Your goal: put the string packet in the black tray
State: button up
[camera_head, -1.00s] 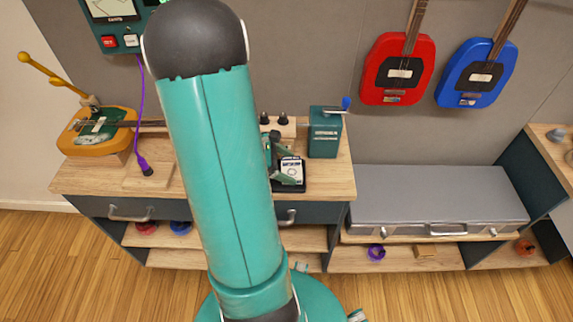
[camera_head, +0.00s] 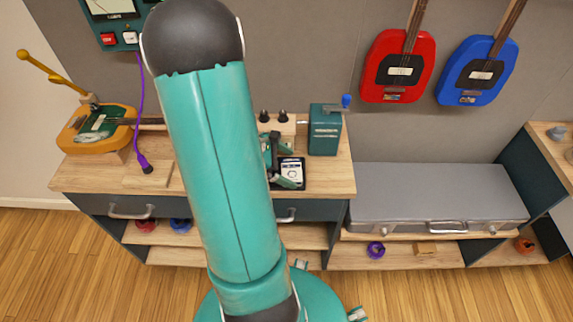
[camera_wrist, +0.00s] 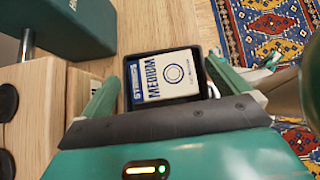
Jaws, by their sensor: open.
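The string packet (camera_wrist: 165,78) is white with a blue strip and the word MEDIUM. It lies flat inside the black tray (camera_wrist: 203,72), whose dark rim shows around it in the wrist view. In the head view the packet (camera_head: 292,171) and tray (camera_head: 303,177) are at the bench's front right. My gripper (camera_wrist: 163,72) is open, with one green finger on each side of the packet and tray in the wrist view. A gap shows between each finger and the packet. The tray's near side is hidden by my gripper.
A dark teal box with a crank (camera_head: 325,132) stands behind the tray. A wooden block with black knobs (camera_head: 284,126) is beside it. A yellow guitar-like body (camera_head: 97,130) lies at the bench's left. A grey case (camera_head: 435,192) sits lower right.

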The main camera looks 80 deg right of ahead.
jog(key=shift+r, duration=0.35)
jog(key=v, duration=1.2)
jog(key=shift+r, duration=0.15)
jog(key=w+a+r+m+t, duration=0.1)
jog(key=w+a+r+t, duration=0.25)
jog(key=a, duration=0.25)
jog(key=w+a+r+t+h, duration=0.1)
jog(key=w+a+r+t, duration=0.1)
jog(key=w+a, duration=0.35)
jog(key=w+a+r+m+t, duration=0.1)
jog(key=w+a+r+t, duration=0.15)
jog(key=a, duration=0.45)
jog(key=a+r+t+y, duration=0.2)
jog(key=a+r+t, duration=0.1)
jog(key=a, duration=0.6)
jog(key=w+a+r+m+t+y, duration=0.1)
jog(key=a+r+t, duration=0.2)
jog(key=a, duration=0.6)
jog(key=shift+w+a+r+t+y, duration=0.25)
jog(key=shift+a+r+t+y, duration=0.05)
jog(key=shift+a+r+y, duration=0.1)
